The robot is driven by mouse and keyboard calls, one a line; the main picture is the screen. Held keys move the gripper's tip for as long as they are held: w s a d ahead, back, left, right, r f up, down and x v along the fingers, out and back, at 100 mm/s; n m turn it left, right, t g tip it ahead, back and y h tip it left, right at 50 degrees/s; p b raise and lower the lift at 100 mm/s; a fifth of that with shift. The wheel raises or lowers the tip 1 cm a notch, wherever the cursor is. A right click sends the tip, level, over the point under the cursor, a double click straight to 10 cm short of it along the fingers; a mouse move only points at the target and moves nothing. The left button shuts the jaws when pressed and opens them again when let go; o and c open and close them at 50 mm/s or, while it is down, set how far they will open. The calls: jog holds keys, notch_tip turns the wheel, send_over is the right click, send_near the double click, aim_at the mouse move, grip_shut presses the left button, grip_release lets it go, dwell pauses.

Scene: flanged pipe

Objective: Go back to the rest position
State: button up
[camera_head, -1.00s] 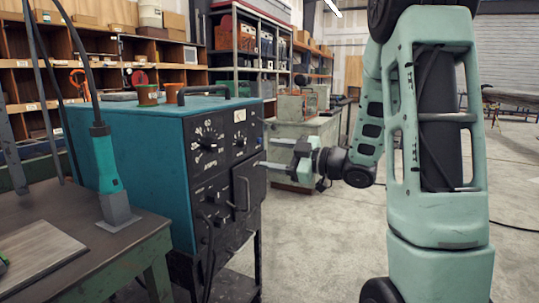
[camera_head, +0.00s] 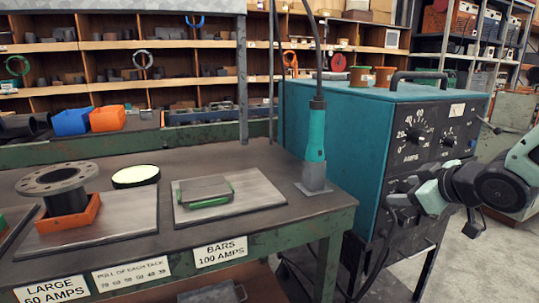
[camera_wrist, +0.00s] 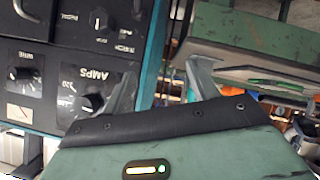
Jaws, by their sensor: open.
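My gripper (camera_head: 428,186) is at the right of the head view, in front of the dark control panel of the teal welding machine (camera_head: 335,125). In the wrist view its two fingers (camera_wrist: 161,84) stand apart with nothing between them. The machine's panel with the AMPS dial (camera_wrist: 88,103) fills the left of that view. I cannot tell the exact gap between fingers and panel. The rest of my arm runs out of the head view at the right edge.
The workbench (camera_head: 262,168) at the left holds a flanged pipe (camera_head: 66,190) in an orange holder, a yellow-topped disc (camera_head: 136,176), a plate with bars (camera_head: 208,190) and a teal torch (camera_head: 316,135) on a stand. Shelves (camera_head: 180,90) line the back. Bare floor shows at lower right.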

jog(key=s+a+f+g, duration=0.4)
jog(key=s+a, duration=0.2)
jog(key=a, duration=0.3)
jog(key=s+a+f+g+h, duration=0.1)
jog(key=s+a+g, duration=0.35)
jog(key=s, duration=0.65)
jog(key=s+a+f+g+h, duration=0.1)
jog(key=s+a+f+g, duration=0.3)
jog(key=s, duration=0.8)
notch_tip(320, 180, up, 17)
jog(key=a+p, duration=0.1)
jog(key=p, duration=1.4)
jog(key=shift+w+r+t, duration=0.2)
jog(key=shift+w+t, duration=0.1)
jog(key=shift+t, duration=0.15)
